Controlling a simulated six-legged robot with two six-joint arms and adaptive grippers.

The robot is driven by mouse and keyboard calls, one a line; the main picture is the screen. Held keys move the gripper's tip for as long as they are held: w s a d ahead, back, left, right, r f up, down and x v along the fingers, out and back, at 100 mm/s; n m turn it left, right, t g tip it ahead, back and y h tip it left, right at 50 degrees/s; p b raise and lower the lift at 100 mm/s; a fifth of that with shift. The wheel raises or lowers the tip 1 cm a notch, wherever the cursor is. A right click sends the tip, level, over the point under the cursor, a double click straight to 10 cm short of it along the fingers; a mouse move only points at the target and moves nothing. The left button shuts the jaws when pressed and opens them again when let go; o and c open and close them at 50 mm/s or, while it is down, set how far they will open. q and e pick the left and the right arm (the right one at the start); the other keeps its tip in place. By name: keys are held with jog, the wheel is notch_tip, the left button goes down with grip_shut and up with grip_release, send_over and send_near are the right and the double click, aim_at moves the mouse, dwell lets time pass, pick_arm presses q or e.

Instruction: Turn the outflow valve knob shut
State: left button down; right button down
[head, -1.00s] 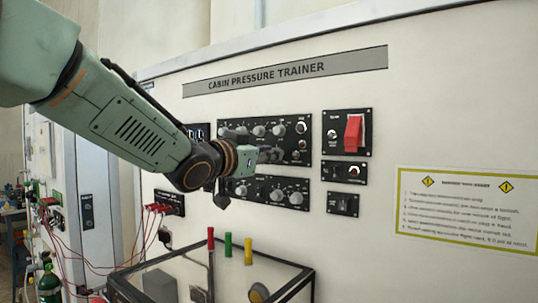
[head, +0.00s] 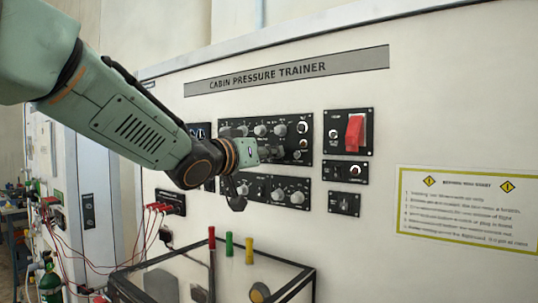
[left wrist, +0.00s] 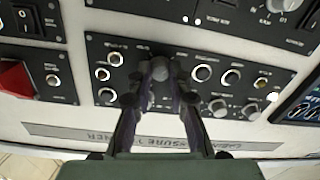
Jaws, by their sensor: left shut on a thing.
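A black knob panel (head: 308,146) is on the white wall under the "CABIN PRESSURE TRAINER" sign. My left gripper (left wrist: 158,78) is at its lower row, with its two dark fingers closed on the sides of a grey knob (left wrist: 160,68). The knob's label is too small to read, so I cannot confirm it is the outflow valve knob. In the head view the left gripper (head: 272,153) comes in from the left, and its hand partly hides the panel and the held knob. My right gripper is not in view.
A red switch cover (head: 354,133) is on a panel to the right. Another knob panel (head: 262,189) is just below. A clear-sided, dark-framed case (head: 302,280) stands below, with red, green and yellow-topped rods. Red cables hang at left.

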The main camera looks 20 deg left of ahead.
pick_arm(q)
jog(key=shift+f, duration=0.45)
jog(key=c, duration=1.6)
grip_release()
jog(key=shift+c, duration=0.2)
jog(key=o, duration=0.4)
jog(key=shift+s+r, duration=0.2)
jog(key=shift+r, duration=0.15)
jog(key=shift+w, duration=0.2)
